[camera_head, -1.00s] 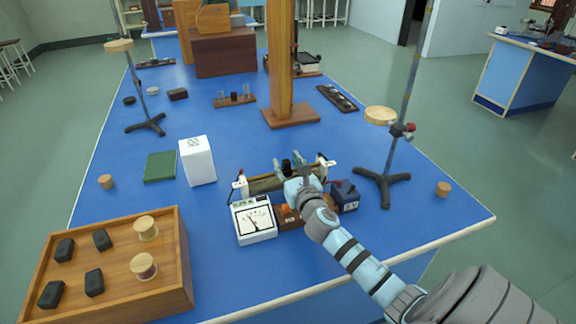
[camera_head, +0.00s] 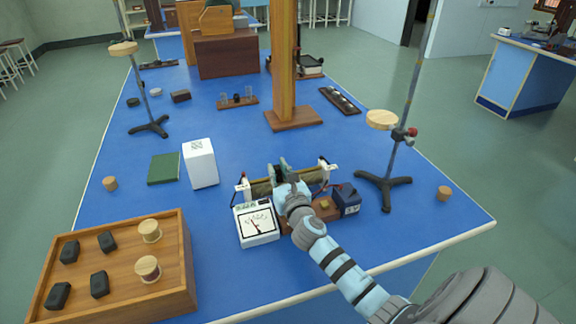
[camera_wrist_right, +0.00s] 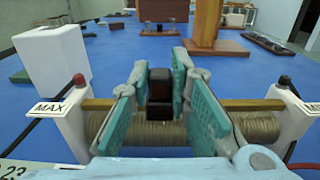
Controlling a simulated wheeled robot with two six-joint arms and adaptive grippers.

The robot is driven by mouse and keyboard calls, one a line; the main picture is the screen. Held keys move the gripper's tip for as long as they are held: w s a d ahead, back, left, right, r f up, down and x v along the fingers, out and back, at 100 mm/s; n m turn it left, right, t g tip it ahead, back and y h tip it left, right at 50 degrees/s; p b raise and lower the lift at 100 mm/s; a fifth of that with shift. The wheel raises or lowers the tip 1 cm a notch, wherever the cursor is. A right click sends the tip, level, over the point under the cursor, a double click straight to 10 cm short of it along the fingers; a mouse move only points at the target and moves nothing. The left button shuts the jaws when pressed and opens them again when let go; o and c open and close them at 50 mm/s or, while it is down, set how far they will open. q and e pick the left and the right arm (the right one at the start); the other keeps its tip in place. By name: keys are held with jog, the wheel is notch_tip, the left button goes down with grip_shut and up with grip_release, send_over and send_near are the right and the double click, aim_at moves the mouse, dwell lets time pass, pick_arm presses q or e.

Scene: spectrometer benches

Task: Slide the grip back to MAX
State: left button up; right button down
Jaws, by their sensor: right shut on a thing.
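The rheostat is a wire-wound coil (camera_wrist_right: 150,135) between two white end posts, with a brass bar (camera_wrist_right: 250,104) above it. A MAX label (camera_wrist_right: 49,108) is on the left post in the right wrist view. The dark grip (camera_wrist_right: 160,92) sits on the bar, left of its middle and apart from the MAX post. My right gripper (camera_wrist_right: 160,100) is shut on the grip, with a teal pad on either side. In the head view my right gripper (camera_head: 280,170) hides part of the coil. My left gripper is not in view.
A white meter (camera_head: 256,224) stands in front of the rheostat and a dark blue box (camera_head: 346,199) to its right. A white block (camera_head: 199,163), a stand (camera_head: 384,181) and a wooden tray (camera_head: 184,262) are nearby.

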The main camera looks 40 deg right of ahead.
jog(key=shift+a, duration=0.15)
jog(key=c, duration=1.5)
grip_release()
jog(key=shift+s+d, duration=0.1)
jog(key=shift+d, duration=0.1)
jog(key=shift+a, duration=0.1)
jog(key=shift+s+a, duration=0.1)
jog(key=shift+s, duration=0.15)
jog(key=v, duration=1.1)
jog(key=shift+s, duration=0.2)
